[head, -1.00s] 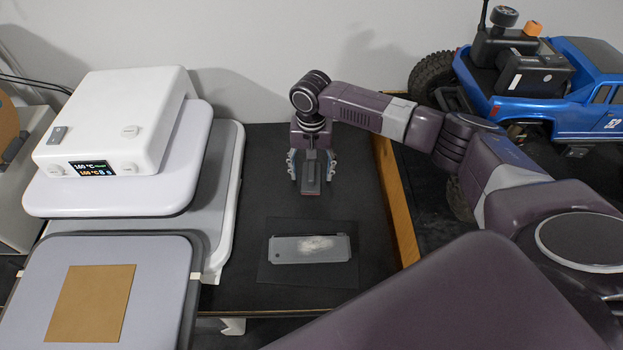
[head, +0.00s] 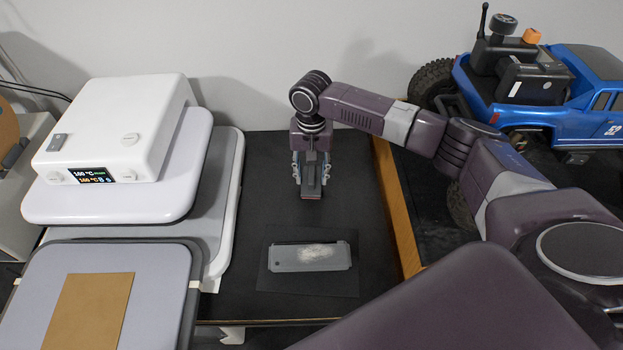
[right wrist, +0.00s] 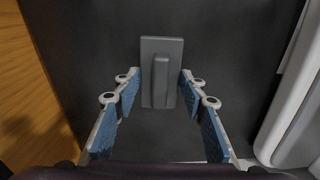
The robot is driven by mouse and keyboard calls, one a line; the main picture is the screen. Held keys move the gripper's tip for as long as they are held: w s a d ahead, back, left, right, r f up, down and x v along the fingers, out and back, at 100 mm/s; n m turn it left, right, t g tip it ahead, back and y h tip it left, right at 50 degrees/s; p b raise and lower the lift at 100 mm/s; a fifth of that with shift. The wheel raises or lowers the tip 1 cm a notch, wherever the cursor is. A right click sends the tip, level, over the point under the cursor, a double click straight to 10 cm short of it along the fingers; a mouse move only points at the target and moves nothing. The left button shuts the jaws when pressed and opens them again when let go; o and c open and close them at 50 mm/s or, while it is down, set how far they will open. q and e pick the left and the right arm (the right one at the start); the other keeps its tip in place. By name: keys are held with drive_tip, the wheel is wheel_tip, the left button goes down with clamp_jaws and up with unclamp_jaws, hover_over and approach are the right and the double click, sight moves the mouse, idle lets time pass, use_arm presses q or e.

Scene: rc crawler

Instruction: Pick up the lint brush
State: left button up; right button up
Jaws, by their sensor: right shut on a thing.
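The lint brush (head: 311,190) is dark grey with a reddish end and sits at the back of the black table area. My right gripper (head: 311,176) comes down over it from above, with one finger on each side, shut on it. In the right wrist view the brush (right wrist: 148,70) is a grey rectangular plate with a raised narrow handle. It lies between the blue-padded fingers of my right gripper (right wrist: 160,84); the contact itself is hard to make out there. My left gripper is not in view.
A grey plate with pale powder (head: 310,256) lies on a dark sheet in front. A white heat press (head: 110,125) stands left, with a brown sheet (head: 93,312) on the near pad. A wooden edge (head: 396,205) and a blue crawler truck (head: 560,100) are right.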

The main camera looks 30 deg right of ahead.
sight(312, 174)
wheel_tip(312, 174, up, 18)
drive_tip(key=b, duration=0.3)
drive_tip(key=shift+r+b, duration=0.2)
drive_tip(key=shift+b, duration=0.1)
